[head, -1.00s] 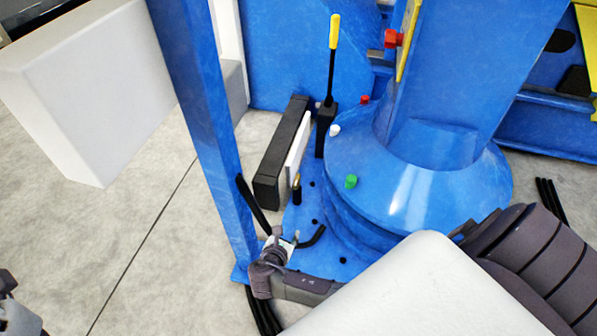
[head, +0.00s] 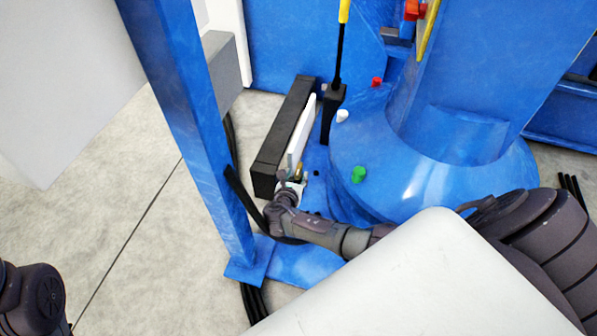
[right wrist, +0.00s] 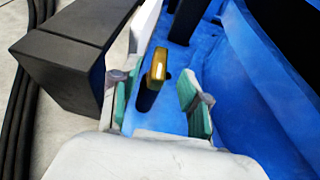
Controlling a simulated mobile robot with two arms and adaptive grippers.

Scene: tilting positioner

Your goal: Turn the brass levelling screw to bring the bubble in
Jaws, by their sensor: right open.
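The fingers are open and hold nothing. In the head view my right gripper (head: 291,183) is low beside the black block, and only a bit of the screw (head: 300,171) shows past it. No bubble can be made out in either view. My left gripper is not in view.
A black block (head: 283,140) and an upright white plate (head: 302,130) stand close left of the screw. The blue round pedestal (head: 430,170) is on the right, with a green knob (head: 358,174). A blue post (head: 190,120) rises at left. Black cables (right wrist: 28,70) lie on the floor.

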